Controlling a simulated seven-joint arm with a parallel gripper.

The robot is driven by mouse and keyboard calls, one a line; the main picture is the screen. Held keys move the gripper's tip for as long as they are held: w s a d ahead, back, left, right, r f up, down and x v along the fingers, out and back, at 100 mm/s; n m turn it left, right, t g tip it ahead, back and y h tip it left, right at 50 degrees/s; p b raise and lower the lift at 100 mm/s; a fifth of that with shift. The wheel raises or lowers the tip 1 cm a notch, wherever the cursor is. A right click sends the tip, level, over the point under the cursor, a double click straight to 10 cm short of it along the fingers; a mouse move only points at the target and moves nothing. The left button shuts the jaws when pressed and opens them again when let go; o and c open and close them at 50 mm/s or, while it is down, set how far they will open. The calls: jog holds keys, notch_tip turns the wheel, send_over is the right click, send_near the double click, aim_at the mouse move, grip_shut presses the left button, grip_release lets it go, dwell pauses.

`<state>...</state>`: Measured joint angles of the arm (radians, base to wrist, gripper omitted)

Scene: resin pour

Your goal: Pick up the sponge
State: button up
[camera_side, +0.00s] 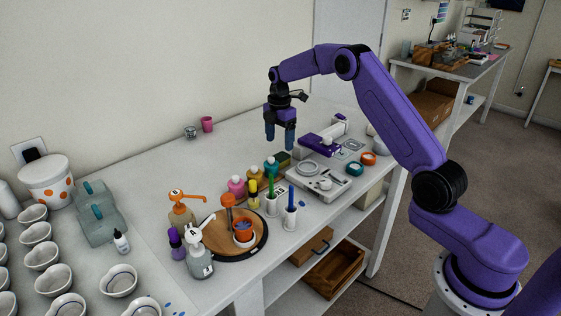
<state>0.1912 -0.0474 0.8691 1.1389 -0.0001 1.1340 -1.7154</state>
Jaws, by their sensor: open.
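The sponge seems to be the small dark green and yellow block (284,160) on the white table, just behind the small coloured bottles. It is small in this view, and its lower part is partly hidden by the bottles. My gripper (280,144) points down with its two blue fingers apart and nothing between them. In the picture it is just above the block, with a small gap between the fingertips and the block. I cannot tell exactly how far apart they are in depth.
Pink (237,187), yellow and teal bottles stand close in front of the block. A white scale (320,180) and a purple-topped device (319,145) are to its right. A round wooden board (260,240) with an orange cup is nearer.

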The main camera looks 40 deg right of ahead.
aim_at(280, 156)
notch_tip(280, 156, down, 2)
jog(key=shift+f, duration=0.25)
jog(key=shift+w+d+f, duration=0.1)
jog(key=shift+d+f, duration=0.05)
jog(key=shift+f, duration=0.7)
jog(key=shift+w+d+f, duration=0.1)
jog(key=shift+d+f, duration=0.05)
jog(key=shift+f, duration=0.75)
jog(key=shift+d+f, duration=0.15)
jog(key=shift+f, duration=0.7)
jog(key=c, duration=1)
jog(key=shift+c, duration=0.7)
jog(key=shift+r, duration=0.15)
